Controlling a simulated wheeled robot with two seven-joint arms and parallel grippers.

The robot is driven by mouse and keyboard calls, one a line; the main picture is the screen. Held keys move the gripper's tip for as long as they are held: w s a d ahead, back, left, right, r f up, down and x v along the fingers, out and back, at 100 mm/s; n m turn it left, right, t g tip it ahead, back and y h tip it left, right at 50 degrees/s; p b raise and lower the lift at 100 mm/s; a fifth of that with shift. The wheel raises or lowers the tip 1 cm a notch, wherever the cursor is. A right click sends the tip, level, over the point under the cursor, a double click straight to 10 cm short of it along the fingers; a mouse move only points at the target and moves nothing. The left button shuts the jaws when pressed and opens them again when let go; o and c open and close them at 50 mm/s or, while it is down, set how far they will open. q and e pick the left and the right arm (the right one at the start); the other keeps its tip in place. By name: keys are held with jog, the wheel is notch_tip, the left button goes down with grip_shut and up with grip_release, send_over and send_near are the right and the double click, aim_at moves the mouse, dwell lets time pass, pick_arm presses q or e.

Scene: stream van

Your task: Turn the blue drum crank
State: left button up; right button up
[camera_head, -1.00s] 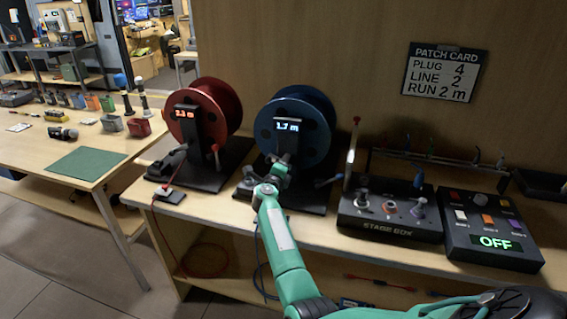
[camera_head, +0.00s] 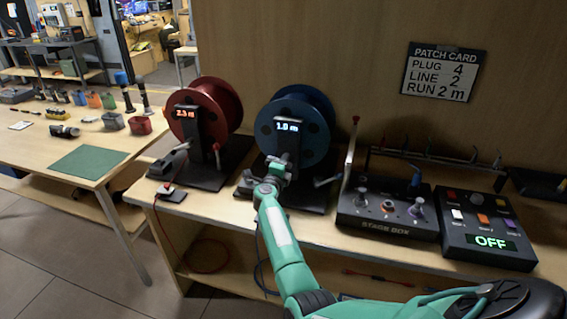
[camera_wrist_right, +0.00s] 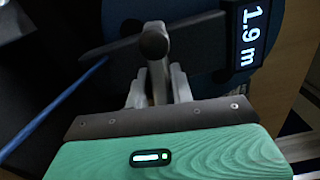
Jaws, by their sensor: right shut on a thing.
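The blue drum (camera_head: 316,125) stands upright on its dark base on the bench, in front of the wooden wall. Its display (camera_head: 287,127) is lit; in the right wrist view the display (camera_wrist_right: 249,35) reads 1.9 m. My right gripper (camera_head: 278,170) is in front of the drum's lower part. In the right wrist view the fingers of this gripper (camera_wrist_right: 157,85) are shut on the blue drum crank, whose dark rounded knob (camera_wrist_right: 154,42) shows beyond them. In the head view my gripper mostly hides the crank. My left gripper is not in view.
A red drum (camera_head: 214,108) stands left of the blue one. The stage box (camera_head: 386,222) and a control box (camera_head: 486,246) reading OFF are to the right. A patch card (camera_head: 439,73) hangs on the wall. A blue cable (camera_wrist_right: 55,105) crosses the wrist view's left side.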

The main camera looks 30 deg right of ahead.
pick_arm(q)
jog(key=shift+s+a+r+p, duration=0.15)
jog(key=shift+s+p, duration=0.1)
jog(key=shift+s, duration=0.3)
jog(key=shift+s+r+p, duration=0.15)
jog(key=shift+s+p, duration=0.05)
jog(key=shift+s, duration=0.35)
pick_arm(e)
jog(key=shift+n, duration=0.4)
pick_arm(q)
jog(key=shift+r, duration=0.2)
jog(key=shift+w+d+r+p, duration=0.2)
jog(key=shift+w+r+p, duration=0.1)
jog(key=shift+p, duration=0.15)
pick_arm(e)
jog(key=shift+n, duration=0.5)
pick_arm(q)
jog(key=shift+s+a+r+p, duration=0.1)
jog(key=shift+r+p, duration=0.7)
jog(key=shift+p, duration=0.05)
pick_arm(e)
jog(key=shift+n, duration=0.9)
jog(key=o, duration=0.8)
jog(key=shift+a+f, duration=0.1)
jog(key=shift+a, duration=0.05)
